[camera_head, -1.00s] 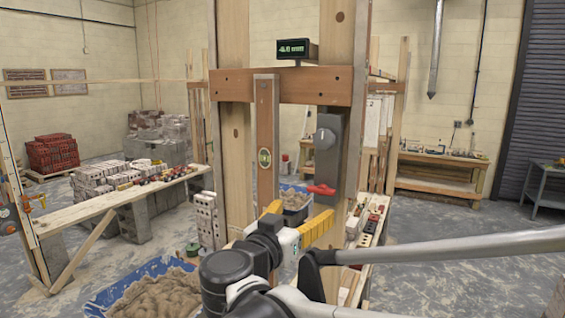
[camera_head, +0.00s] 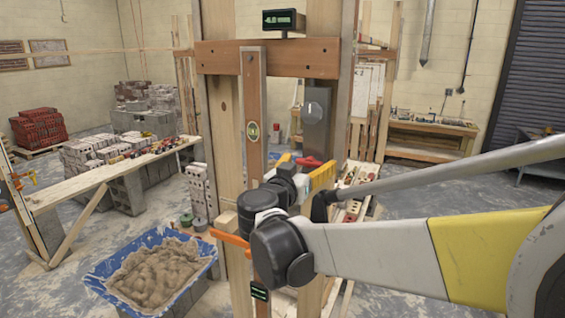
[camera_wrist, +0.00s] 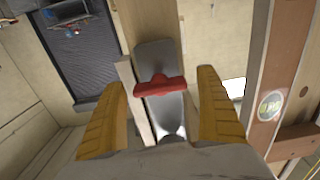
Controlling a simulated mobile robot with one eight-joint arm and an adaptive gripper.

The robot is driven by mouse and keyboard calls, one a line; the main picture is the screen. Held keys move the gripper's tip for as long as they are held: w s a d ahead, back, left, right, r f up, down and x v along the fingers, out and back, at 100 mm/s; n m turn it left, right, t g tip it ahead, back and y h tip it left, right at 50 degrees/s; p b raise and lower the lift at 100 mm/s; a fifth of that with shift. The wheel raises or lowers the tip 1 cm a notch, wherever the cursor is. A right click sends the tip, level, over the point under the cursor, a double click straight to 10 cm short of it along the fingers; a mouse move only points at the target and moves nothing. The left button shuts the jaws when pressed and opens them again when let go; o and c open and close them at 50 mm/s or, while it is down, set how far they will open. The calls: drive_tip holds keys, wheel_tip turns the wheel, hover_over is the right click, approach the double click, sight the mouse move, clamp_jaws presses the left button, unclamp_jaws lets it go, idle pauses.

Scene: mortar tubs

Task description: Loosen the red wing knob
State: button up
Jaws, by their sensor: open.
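The red wing knob (camera_wrist: 160,86) lies crosswise on a grey metal plate (camera_wrist: 157,55) in the wrist view. It sits between and a little beyond the two yellow fingers of my gripper (camera_wrist: 166,98), with a gap on both sides. The gripper is open and holds nothing. In the head view, the red knob (camera_head: 311,161) shows at the lower end of the grey plate (camera_head: 317,108) on the wooden frame, partly hidden by my gripper (camera_head: 305,172).
A wooden board with a green level vial (camera_head: 252,132) hangs left of the plate. An orange-handled part (camera_head: 229,237) is near my arm. A blue mortar tub (camera_head: 150,270) stands at lower left. A small display (camera_head: 283,20) tops the frame.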

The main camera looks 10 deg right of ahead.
drive_tip(key=c, duration=1.2)
drive_tip(key=shift+n, duration=0.3)
drive_tip(key=n+b, duration=0.2)
drive_tip(key=n, duration=0.1)
drive_tip(key=shift+f+n, duration=0.1)
drive_tip(key=shift+n, duration=0.2)
drive_tip(key=n+b, duration=0.1)
drive_tip(key=n, duration=0.3)
drive_tip(key=shift+n+b, duration=0.3)
drive_tip(key=n+b, duration=0.1)
drive_tip(key=n, duration=0.3)
drive_tip(key=n+b, duration=0.1)
drive_tip(key=n, duration=0.4)
